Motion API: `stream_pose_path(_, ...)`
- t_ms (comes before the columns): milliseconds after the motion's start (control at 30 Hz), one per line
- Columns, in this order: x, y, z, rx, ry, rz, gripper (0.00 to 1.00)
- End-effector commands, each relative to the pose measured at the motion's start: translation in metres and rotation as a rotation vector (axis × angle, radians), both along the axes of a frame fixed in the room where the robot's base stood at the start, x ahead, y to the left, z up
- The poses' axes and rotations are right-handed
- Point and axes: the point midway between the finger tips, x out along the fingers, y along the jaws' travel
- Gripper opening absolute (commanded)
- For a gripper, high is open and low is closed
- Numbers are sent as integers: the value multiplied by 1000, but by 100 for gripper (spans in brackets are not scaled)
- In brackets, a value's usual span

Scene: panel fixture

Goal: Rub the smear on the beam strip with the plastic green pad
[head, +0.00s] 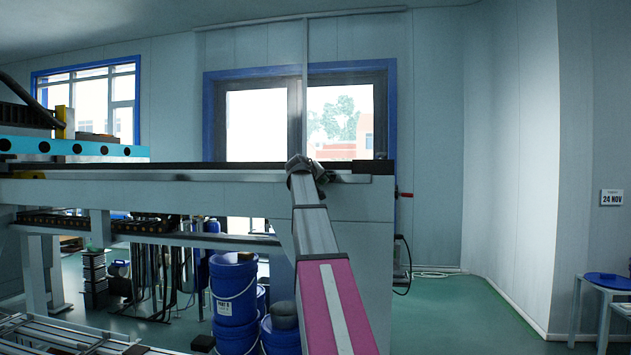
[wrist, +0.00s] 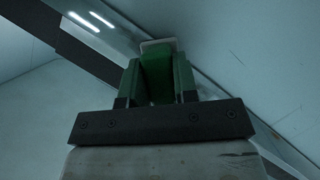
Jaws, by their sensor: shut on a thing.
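In the wrist view my gripper (wrist: 157,66) is shut on the green pad (wrist: 156,84), which sits between its two green fingers. A pale edge shows at the pad's far end, against or very close to the beam strip (wrist: 215,88), which runs diagonally behind it; I cannot tell whether they touch. I cannot make out the smear for certain; the pad and fingers cover part of the strip. In the head view my arm reaches the pale beam (head: 230,196), and its wrist hides the gripper and pad.
A blue perforated rail (head: 75,148) stands above the beam at left. Blue buckets (head: 234,290) stand beneath the beam. A small table with a blue lid (head: 606,279) is at far right. Green floor is open right of the beam.

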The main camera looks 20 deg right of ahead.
Motion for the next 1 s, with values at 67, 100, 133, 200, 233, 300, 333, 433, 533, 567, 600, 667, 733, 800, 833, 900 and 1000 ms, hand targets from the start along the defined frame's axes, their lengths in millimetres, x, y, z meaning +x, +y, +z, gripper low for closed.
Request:
stream_pose_path(67,0,-2,0,-1,0,0,8)
stream_pose_path(100,-1,-3,0,-1,0,0,8)
stream_pose_path(133,-2,-4,0,-2,0,-1,8)
stream_pose_path(200,-5,-8,0,-2,0,-1,8)
stream_pose_path(233,-6,-10,0,-3,0,-2,8)
stream_pose_path(300,-10,-14,0,-2,-1,-2,8)
stream_pose_path(333,-11,-16,0,-2,-1,-2,8)
stream_pose_path(433,-15,-22,0,-1,-1,-1,8)
stream_pose_path(533,-20,-28,0,-2,0,-1,8)
stream_pose_path(567,-21,-29,0,-2,0,-1,8)
stream_pose_path(600,-21,-30,0,-2,0,-1,8)
stream_pose_path(667,-22,-31,0,-2,0,-1,8)
stream_pose_path(733,-23,-32,0,-2,0,-1,8)
stream_pose_path(800,-24,-34,0,-1,-1,-1,8)
stream_pose_path(833,-25,-36,0,-1,-1,-1,8)
stream_pose_path(900,-27,-40,0,-1,-1,-2,8)
stream_pose_path(1000,-31,-46,0,-1,0,-1,8)
